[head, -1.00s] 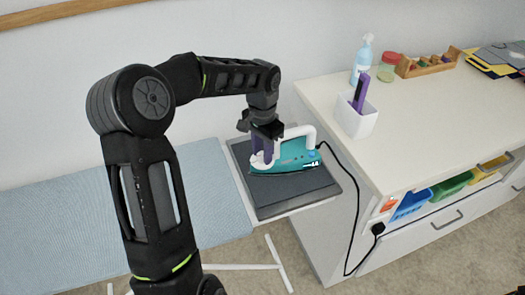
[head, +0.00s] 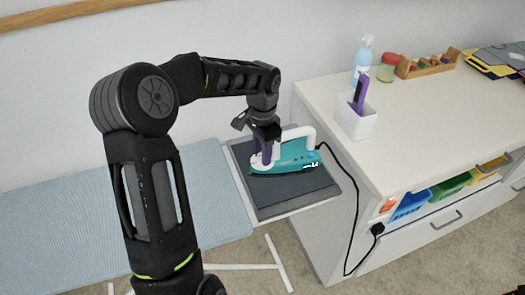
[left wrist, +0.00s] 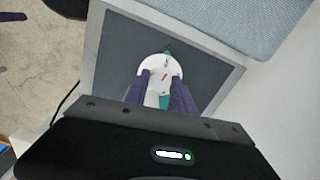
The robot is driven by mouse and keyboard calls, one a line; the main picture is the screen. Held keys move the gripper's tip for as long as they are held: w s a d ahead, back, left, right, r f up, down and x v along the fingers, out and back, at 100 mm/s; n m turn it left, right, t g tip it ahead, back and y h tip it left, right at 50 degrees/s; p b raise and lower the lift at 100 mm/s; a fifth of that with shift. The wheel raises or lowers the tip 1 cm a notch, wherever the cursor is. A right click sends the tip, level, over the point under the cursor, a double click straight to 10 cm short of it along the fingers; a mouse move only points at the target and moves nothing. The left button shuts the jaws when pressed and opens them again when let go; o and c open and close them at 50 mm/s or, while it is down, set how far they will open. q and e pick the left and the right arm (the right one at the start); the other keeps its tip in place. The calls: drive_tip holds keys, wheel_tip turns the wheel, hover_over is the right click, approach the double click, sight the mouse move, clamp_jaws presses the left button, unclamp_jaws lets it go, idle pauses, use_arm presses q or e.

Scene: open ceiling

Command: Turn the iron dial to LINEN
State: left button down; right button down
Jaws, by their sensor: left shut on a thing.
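The teal and white iron (head: 295,158) rests on the dark grey pad (head: 310,195) at the right end of the ironing board. Its white round dial (left wrist: 160,68) shows in the left wrist view with a small red mark; any lettering is too small to read. My left gripper (head: 262,155) comes down from above onto the dial end of the iron. Its purple fingers (left wrist: 166,86) are shut on the dial, one on each side. They hide part of the dial's edge. My right gripper is not in view.
The blue ironing board (head: 110,210) extends left. A white cabinet (head: 425,115) stands at right, with a white cup (head: 356,120), a spray bottle (head: 362,60) and a jar (head: 387,67) on top. The iron's black cord (head: 356,205) hangs along the cabinet to a plug.

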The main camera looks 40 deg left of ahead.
use_arm(q)
drive_tip(key=m+p, duration=0.1)
drive_tip(key=m, duration=0.3)
drive_tip(key=shift+r+m, duration=0.1)
drive_tip(key=shift+m, duration=0.2)
drive_tip(key=m+p, duration=0.1)
drive_tip(key=m, duration=0.2)
drive_tip(key=shift+m, duration=0.4)
drive_tip(key=c, duration=1.1)
unclamp_jaws()
drive_tip(key=shift+o, duration=0.2)
drive_tip(key=shift+r+b, duration=0.45)
drive_tip(key=shift+r, duration=3.35)
